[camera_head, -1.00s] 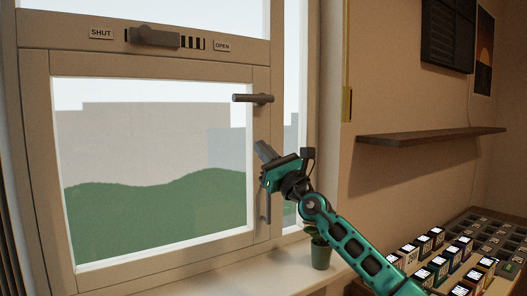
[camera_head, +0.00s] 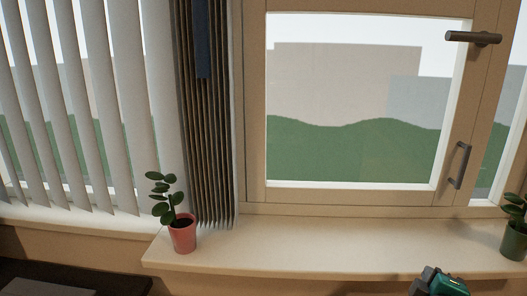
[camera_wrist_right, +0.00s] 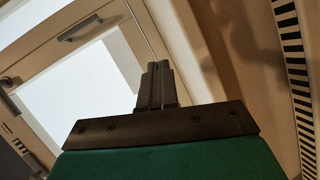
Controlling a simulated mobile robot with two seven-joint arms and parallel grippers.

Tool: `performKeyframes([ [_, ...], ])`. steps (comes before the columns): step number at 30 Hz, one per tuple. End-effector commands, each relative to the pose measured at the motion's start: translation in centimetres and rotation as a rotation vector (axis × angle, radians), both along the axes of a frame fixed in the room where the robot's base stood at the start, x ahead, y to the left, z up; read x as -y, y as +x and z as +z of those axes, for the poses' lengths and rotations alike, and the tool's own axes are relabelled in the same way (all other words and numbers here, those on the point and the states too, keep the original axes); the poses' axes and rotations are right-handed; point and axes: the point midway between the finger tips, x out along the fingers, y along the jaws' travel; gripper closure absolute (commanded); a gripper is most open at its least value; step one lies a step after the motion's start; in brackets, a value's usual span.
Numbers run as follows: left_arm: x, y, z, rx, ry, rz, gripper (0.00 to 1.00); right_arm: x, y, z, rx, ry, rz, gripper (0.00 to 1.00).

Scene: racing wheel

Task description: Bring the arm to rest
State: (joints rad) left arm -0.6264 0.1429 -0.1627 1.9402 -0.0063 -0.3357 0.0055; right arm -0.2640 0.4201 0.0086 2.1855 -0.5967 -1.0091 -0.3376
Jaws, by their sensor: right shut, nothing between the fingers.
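My right gripper (camera_head: 430,276) shows at the bottom right of the head view, below the window sill's front edge, with only part of its green and dark body in frame. In the right wrist view its two dark fingers (camera_wrist_right: 157,86) are together with nothing between them. The window (camera_head: 352,100) stands behind the sill, with a dark lever handle (camera_head: 473,38) and a grey pull handle (camera_head: 460,165) on its frame. In the wrist view, the gripper is apart from both handles. My left gripper is in neither view.
The pale sill (camera_head: 320,245) carries a plant in a red pot (camera_head: 183,234) at left and one in a green pot (camera_head: 514,240) at right. White vertical blinds (camera_head: 100,110) hang left, beside a folded brown stack (camera_head: 208,130). A dark surface (camera_head: 50,280) lies lower left.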

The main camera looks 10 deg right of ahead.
Motion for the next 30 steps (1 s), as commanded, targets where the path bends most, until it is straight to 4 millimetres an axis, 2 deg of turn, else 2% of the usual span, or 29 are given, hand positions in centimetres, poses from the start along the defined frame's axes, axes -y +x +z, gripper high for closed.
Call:
performKeyframes([
  [1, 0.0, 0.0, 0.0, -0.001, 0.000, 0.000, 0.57, -2.0, -2.1, -2.7, -0.054, 0.159, -0.028, 1.00],
  [3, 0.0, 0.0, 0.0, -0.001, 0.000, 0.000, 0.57, -4.7, -4.8, -5.8, -0.130, 0.358, -0.074, 1.00],
  [6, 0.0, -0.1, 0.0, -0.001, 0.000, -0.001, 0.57, -8.2, -8.3, -8.7, -0.231, 0.578, -0.134, 1.00],
  [12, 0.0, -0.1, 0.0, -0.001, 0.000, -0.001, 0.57, -14.2, -14.2, -11.3, -0.410, 0.882, -0.232, 1.00],
  [18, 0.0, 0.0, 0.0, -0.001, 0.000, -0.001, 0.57, -19.3, -19.3, -11.9, -0.577, 1.109, -0.313, 1.00],
  [21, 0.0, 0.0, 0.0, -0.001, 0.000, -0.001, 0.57, -19.1, -17.5, -13.2, -0.518, 1.106, -0.268, 1.00],
  [30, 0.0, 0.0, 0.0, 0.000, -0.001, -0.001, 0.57, -20.1, -14.1, -16.6, -0.359, 1.146, -0.130, 1.00],
])
